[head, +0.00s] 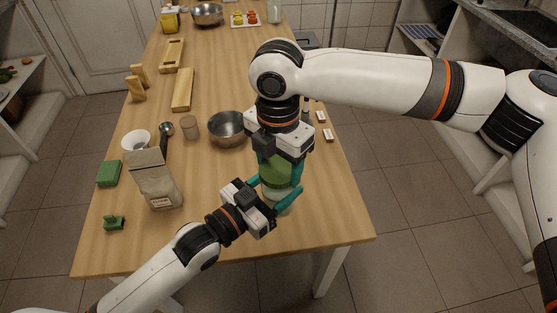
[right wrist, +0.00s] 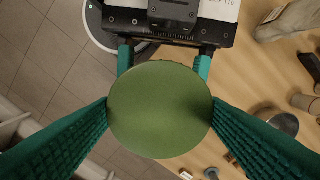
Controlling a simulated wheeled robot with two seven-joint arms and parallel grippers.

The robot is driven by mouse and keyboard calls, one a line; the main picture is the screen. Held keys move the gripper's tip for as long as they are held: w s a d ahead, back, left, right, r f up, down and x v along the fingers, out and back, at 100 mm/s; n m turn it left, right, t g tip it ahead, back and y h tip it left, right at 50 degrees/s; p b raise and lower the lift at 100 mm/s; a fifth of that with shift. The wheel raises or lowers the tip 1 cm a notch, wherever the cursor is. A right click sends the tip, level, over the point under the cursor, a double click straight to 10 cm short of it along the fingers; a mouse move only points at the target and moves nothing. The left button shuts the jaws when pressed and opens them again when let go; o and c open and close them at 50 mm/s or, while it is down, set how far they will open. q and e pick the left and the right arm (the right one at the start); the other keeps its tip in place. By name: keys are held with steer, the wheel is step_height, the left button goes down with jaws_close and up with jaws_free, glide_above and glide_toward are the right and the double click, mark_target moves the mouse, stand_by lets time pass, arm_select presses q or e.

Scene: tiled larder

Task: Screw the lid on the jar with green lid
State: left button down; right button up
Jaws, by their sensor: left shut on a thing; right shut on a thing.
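The jar (head: 277,200) stands upright near the table's front right, largely hidden by my grippers. Its round green lid (head: 275,172) is at its top; in the right wrist view the lid (right wrist: 160,110) fills the middle, seen from straight above. My right gripper (head: 280,170) comes down from above, its teal fingers shut on the lid from two sides. My left gripper (head: 272,193) reaches in from the left, shut around the jar below the lid; its teal fingers also show beyond the lid in the right wrist view. I cannot see the seam between lid and jar.
A paper bag (head: 158,187) stands left of the jar. Small white pieces (head: 328,134) lie near the right edge. The front table strip is mostly clear.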

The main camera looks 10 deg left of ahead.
steer(key=m, duration=0.5)
steer(key=shift+m, duration=0.3)
steer(key=m, duration=0.5)
steer(key=o, duration=1.1)
steer(key=shift+r, duration=2.25)
steer(key=shift+c, duration=0.6)
